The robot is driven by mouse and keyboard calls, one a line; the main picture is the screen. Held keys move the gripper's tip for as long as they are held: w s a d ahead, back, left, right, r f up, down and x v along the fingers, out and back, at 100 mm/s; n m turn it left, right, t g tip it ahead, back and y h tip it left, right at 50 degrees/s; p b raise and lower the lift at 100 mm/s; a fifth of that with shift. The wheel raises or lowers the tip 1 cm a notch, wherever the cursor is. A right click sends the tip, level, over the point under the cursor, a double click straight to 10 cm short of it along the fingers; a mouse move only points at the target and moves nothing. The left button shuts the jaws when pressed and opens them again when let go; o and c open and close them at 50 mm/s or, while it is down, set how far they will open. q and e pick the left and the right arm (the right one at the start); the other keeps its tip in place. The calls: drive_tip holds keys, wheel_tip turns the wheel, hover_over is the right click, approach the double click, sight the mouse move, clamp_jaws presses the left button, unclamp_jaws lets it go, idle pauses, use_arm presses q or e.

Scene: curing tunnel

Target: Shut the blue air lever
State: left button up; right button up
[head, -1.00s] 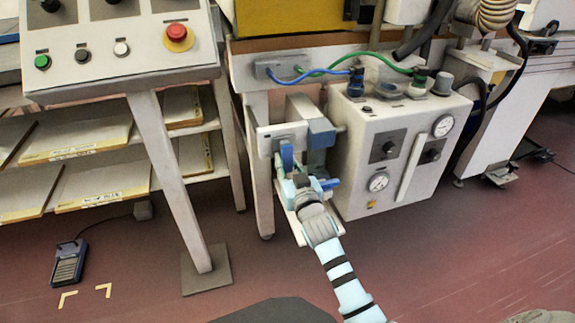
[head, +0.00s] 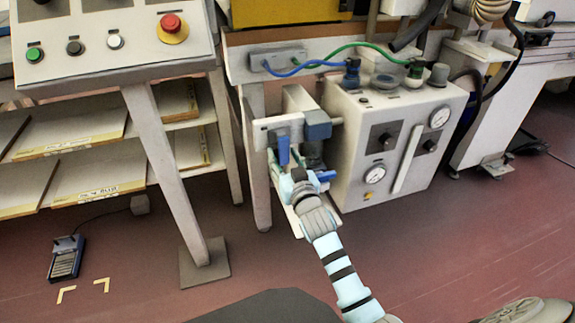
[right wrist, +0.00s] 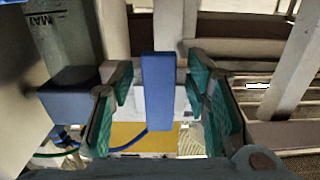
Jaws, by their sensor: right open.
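The blue air lever (head: 283,150) hangs down from a pale bar on the front of the air unit, beside a blue-grey block (head: 317,125). In the right wrist view the lever (right wrist: 158,90) stands upright between my fingers, with a gap on each side. My right gripper (head: 291,171) is just below and around the lever's lower end in the head view. It is open and holds nothing; its green-padded fingers (right wrist: 158,108) show in the wrist view. The gripper partly hides the lower area behind it. My left gripper is not in view.
A white control box (head: 385,150) with gauges and knobs stands close right of the gripper. Blue (head: 300,70) and green (head: 345,48) hoses run above. A button panel (head: 105,45), its leg and shelves (head: 85,185) are at left. The floor in front is mostly open.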

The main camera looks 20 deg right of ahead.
drive_tip(key=s+a, duration=0.1)
drive_tip(key=s, duration=1)
drive_tip(key=shift+s, duration=0.25)
